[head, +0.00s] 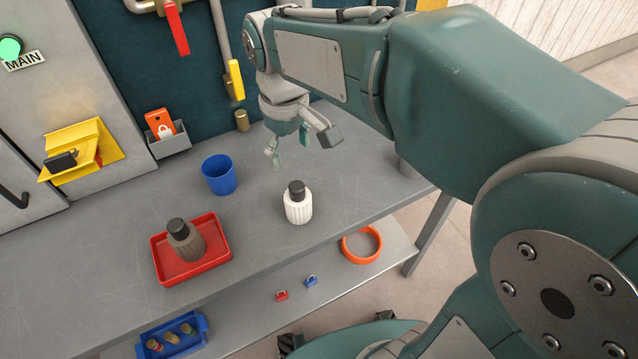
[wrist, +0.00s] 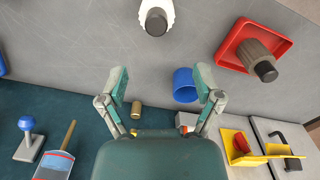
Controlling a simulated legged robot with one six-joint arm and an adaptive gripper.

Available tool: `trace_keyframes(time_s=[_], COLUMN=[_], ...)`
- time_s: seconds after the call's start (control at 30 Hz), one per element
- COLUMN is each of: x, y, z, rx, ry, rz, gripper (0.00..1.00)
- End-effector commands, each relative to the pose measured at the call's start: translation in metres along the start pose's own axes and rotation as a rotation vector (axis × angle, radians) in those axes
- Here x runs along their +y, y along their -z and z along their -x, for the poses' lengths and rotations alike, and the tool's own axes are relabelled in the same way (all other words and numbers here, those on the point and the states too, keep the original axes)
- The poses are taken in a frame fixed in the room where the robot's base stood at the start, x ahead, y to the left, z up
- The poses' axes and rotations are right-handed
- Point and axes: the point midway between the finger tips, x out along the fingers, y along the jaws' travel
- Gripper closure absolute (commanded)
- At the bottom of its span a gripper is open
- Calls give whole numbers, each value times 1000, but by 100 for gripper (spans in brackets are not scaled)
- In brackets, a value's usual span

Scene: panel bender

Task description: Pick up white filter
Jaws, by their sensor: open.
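The white filter (head: 298,203) stands upright on the grey bench, a ribbed white body with a black top. In the wrist view it shows at the top edge (wrist: 156,17), partly cut off. My gripper (head: 288,156) is open and empty, above the bench and behind the filter as the head view sees it. Nothing touches the filter.
A red tray (head: 222,262) with a brown-grey filter (head: 187,242) stands left of the white filter. A blue cup (head: 219,175) stands behind them. A yellow holder (head: 85,150) and a grey holder (head: 169,140) are on the back panel. The bench right of the white filter is clear.

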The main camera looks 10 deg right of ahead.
Motion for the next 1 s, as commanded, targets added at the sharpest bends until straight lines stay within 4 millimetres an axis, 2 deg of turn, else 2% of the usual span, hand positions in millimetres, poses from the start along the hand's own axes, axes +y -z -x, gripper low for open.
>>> trace_keyframes(time_s=[0.13,0.4,0.57,0.83,1.0], x=[5,7,6,0,1], y=[-1,-3,-3,0,0], z=[-6,-47,-60,-98,-108], rx=[-5,-4,-3,-4,-1], ry=[8,10,10,10,9], rz=[7,6,6,6,6], gripper=[17,17,17,17,17])
